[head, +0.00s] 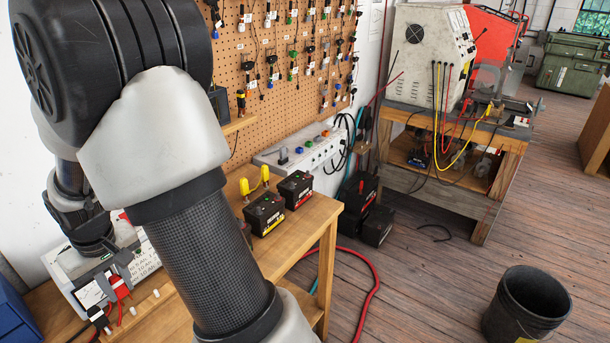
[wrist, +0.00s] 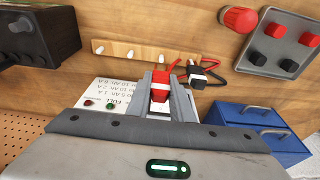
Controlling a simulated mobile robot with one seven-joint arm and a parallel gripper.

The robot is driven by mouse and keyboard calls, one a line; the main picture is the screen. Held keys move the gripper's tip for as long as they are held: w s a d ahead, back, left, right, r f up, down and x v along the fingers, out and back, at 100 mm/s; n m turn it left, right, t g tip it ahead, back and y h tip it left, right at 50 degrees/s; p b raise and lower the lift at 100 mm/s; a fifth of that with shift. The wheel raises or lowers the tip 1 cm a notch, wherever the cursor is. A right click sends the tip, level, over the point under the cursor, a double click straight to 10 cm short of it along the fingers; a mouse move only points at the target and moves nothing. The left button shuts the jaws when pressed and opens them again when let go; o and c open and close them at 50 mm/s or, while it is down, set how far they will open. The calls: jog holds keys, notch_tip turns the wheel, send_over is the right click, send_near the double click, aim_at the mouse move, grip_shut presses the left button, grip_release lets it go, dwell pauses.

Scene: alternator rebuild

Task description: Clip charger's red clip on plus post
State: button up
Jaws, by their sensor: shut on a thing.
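My gripper (wrist: 163,98) is shut on the charger's red clip (wrist: 160,86) in the wrist view, with the clip between its grey fingers. In the head view the red clip (head: 119,288) shows low at the left, beside the white charger (head: 66,270). The charger's labelled face (wrist: 105,112) is partly hidden behind my gripper in the wrist view. The black clip (wrist: 198,73) is to the right of the red one, by a wooden strip. Two black batteries (head: 265,214) (head: 295,189) stand on the bench in the head view. I cannot make out which post is plus.
The wooden strip (wrist: 145,52) carries several white pegs. Blue drawers (wrist: 258,132) and a panel with red and black buttons (wrist: 282,40) are at the right in the wrist view. A yellow-handled tool (head: 254,182) stands behind the batteries. My arm hides much of the bench (head: 312,222).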

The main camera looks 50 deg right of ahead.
jog(key=r+p, duration=0.8)
jog(key=r, duration=0.3)
jog(key=shift+d+r, duration=0.15)
jog(key=shift+d, duration=0.05)
jog(key=s+d+m+h+p, duration=0.1)
jog(key=s+d+m+p, duration=0.15)
jog(key=d, duration=2.75)
jog(key=s+d+m+p, duration=0.15)
jog(key=d+m, duration=0.25)
jog(key=d, duration=2.6)
jog(key=shift+n, duration=0.25)
jog(key=shift+s+d+f+b, duration=0.1)
jog(key=shift+s+f+b, duration=0.15)
jog(key=shift+f+b, duration=0.9)
jog(key=shift+s+d+f+b, duration=0.1)
jog(key=shift+s+f+b, duration=0.2)
jog(key=shift+f, duration=1.5)
jog(key=shift+w+f, duration=0.1)
jog(key=shift+f, duration=0.05)
jog(key=shift+b+x, duration=0.6)
jog(key=shift+x, duration=0.45)
jog(key=shift+s+a, duration=0.15)
jog(key=shift+s, duration=0.05)
jog(key=o, duration=0.8)
